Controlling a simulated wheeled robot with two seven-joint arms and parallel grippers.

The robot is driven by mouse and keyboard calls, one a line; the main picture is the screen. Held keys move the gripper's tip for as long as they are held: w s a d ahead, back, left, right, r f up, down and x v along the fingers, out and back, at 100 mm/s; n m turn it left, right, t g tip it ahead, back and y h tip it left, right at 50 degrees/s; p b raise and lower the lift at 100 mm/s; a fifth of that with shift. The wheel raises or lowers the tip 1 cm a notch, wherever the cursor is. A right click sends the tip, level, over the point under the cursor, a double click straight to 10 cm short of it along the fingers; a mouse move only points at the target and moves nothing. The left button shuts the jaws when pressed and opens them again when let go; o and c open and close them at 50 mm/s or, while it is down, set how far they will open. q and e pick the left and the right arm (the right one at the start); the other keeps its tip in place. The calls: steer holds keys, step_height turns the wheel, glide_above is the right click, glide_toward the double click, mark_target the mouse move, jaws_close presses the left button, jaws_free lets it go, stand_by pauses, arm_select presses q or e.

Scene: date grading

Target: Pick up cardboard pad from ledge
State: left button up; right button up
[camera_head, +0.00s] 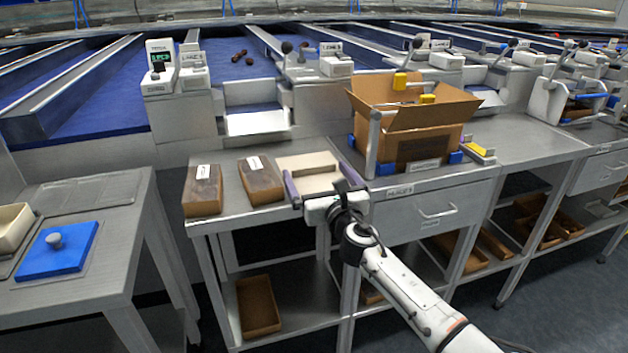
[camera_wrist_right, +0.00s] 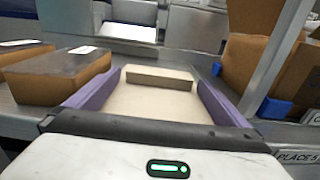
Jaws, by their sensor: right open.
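The pale cardboard pad (camera_head: 312,182) lies on the grey metal ledge, left of the open carton. In the right wrist view the pad (camera_wrist_right: 155,100) is seen between the two purple fingers, with a raised pale block or edge at its far end. My right gripper (camera_head: 312,188) is open, its fingers spread on either side of the pad. I cannot tell whether the fingers touch the pad. My left gripper is not in view.
Two lidded brown boxes (camera_head: 203,192) and (camera_head: 261,181) stand left of the pad. An open cardboard carton (camera_head: 425,135) with blue corner holders is to the right. A blue lid (camera_head: 58,252) lies on the left table. Conveyor lanes run behind.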

steer(key=c, duration=1.2)
